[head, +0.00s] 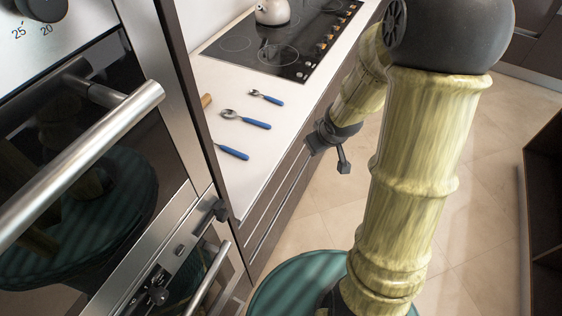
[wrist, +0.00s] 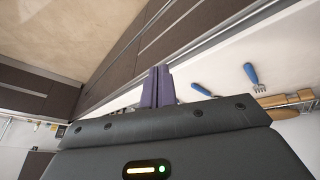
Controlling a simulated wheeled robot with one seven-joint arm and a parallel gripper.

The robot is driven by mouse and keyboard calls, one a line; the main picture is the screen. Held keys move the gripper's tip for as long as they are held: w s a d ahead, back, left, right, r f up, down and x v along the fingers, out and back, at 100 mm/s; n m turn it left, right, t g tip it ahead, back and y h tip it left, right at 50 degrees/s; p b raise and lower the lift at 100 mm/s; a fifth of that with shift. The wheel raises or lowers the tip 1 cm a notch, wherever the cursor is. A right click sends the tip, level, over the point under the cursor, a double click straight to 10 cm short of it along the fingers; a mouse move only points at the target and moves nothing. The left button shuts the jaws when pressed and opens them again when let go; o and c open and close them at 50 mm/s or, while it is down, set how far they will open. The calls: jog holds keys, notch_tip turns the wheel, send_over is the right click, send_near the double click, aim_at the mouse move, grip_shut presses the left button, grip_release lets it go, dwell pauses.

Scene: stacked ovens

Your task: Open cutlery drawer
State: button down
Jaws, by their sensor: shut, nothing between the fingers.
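Dark brown drawer fronts (head: 290,185) with metal strips run below the white counter in the head view. They look closed; which one is the cutlery drawer I cannot tell. In the wrist view a dark front (wrist: 155,50) and a long metal strip (wrist: 215,42) lie just beyond the fingers. My gripper (head: 316,143) is beside the counter's front edge in the head view, small and partly unclear. In the wrist view its purple fingers (wrist: 158,84) are together and empty, pointing toward the drawer fronts. Whether they touch a front I cannot tell.
Blue-handled cutlery (head: 246,119) lies on the white counter (head: 285,115). A cooktop (head: 280,45) with a kettle (head: 272,12) is beyond. Stacked ovens with a bar handle (head: 85,160) stand close at left. A dark cabinet (head: 545,200) is at right. The tiled floor between is open.

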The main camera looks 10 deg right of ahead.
jog(key=w+a+f+n+y+b, duration=0.1)
jog(key=w+f+n+y, duration=0.2)
jog(key=f, duration=0.3)
jog(key=w+a+f+n+y+b, duration=0.2)
jog(key=w+f+n+y, duration=0.1)
jog(key=f+y, duration=0.2)
jog(key=shift+w+f+n+t, duration=0.3)
jog(key=shift+f+n+t, duration=0.1)
jog(key=shift+f, duration=0.1)
jog(key=b+x, duration=0.1)
jog(key=x, duration=0.9)
jog(key=shift+s, duration=0.1)
